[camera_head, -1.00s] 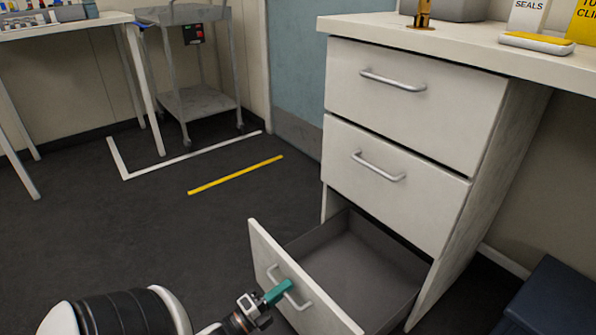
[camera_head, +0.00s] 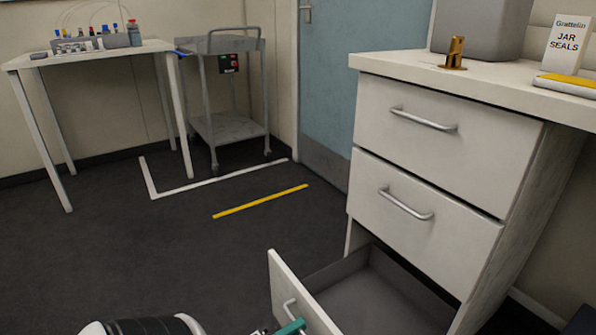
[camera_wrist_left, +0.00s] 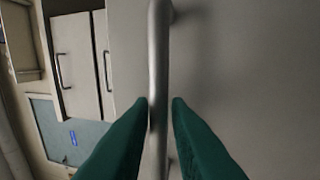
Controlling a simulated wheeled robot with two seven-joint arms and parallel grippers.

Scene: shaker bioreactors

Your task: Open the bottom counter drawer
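The bottom counter drawer (camera_head: 289,291) is pulled out from the white counter cabinet, and its empty grey inside (camera_head: 375,300) shows. Its bar handle (camera_head: 289,309) is on the front panel. My left gripper (camera_head: 291,328) is at this handle, low in the head view and partly cut off by the frame edge. In the left wrist view, the teal fingers of the left gripper (camera_wrist_left: 160,104) lie on both sides of the handle bar (camera_wrist_left: 158,60), close against it. My right gripper is not in view.
The middle drawer (camera_head: 425,210) and top drawer (camera_head: 440,140) are shut. The counter top (camera_head: 480,82) carries a brass fitting, a grey box and a jar seals box. A trolley (camera_head: 228,128) and a white table (camera_head: 95,53) stand at the back left. Dark floor is clear left of the drawer.

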